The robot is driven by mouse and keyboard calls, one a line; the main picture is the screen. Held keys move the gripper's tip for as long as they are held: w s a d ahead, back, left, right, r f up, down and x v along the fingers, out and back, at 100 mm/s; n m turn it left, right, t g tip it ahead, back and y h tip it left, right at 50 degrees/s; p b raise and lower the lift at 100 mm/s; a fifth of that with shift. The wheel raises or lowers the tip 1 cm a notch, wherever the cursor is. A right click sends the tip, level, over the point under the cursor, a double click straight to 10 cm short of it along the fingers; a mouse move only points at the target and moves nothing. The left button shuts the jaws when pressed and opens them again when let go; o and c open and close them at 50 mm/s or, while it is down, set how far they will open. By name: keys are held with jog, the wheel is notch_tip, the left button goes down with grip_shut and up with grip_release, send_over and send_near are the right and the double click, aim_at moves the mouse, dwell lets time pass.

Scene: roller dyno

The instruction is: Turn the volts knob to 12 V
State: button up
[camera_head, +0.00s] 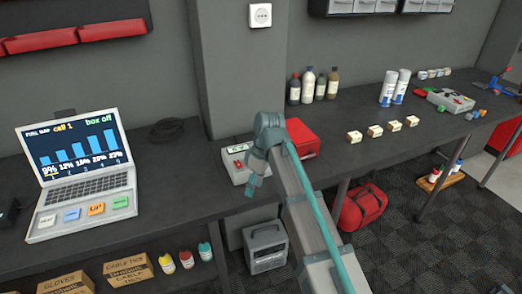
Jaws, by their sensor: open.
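A red case (302,138) stands right behind my arm. A laptop (80,170) with a bar chart is at left, beside a coiled black cable (166,130). Bottles (307,86), spray cans (388,88) and small boxes (375,131) stand to the right. Bare bench lies between laptop and instrument.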

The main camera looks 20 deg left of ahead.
jog(key=w+a+r+m+t+h+p, duration=0.2)
jog(key=w+a+r, duration=0.1)
jog(key=w+r, duration=1.15)
jog(key=f, duration=0.4)
jog(key=f+p, duration=0.1)
jog(key=f, duration=0.3)
jog(key=w+f+p, duration=0.1)
jog(key=f, duration=0.3)
jog(key=shift+d+f, duration=0.15)
jog(key=shift+f, duration=0.05)
grip_shut()
